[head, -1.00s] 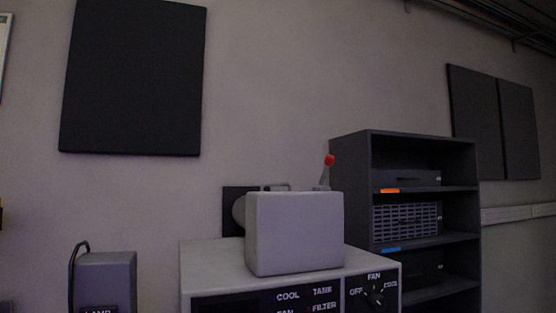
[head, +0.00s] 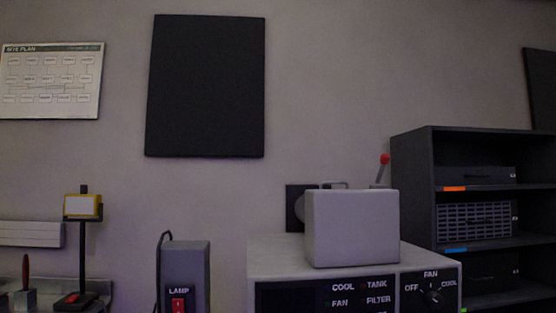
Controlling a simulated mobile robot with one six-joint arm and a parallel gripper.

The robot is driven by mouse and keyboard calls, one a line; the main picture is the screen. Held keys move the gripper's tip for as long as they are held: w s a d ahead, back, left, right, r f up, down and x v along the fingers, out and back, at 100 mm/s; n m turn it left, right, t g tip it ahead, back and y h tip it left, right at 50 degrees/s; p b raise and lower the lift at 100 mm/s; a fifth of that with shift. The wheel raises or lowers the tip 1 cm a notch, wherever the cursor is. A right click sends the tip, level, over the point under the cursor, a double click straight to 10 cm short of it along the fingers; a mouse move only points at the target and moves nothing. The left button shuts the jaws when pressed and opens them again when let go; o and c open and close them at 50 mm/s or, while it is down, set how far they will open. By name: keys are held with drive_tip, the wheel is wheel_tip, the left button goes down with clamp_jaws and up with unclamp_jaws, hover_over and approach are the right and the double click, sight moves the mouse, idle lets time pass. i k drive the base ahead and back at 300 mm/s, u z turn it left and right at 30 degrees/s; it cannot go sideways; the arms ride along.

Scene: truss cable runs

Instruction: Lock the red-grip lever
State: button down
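A short lever with a red knob (head: 384,158) on a thin grey stalk rises behind the right side of a light grey box (head: 352,229). Another red upright handle (head: 25,268) stands on a small grey block (head: 24,299) at the lower left. I cannot tell which of the two is the red-grip lever, or whether either is locked. My gripper is not in view.
The box sits on a cooling unit (head: 270,248) with labels and a FAN knob (head: 433,297). A LAMP switch box (head: 187,270) and a yellow lamp (head: 83,207) on a stand are left of it. A dark shelf (head: 418,190) stands at the right.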

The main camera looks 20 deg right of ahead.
sight(385, 158)
drive_tip(key=u, duration=0.1)
drive_tip(key=k, duration=0.95)
drive_tip(key=z, duration=0.55)
drive_tip(key=i, duration=0.9)
drive_tip(key=u, duration=0.05)
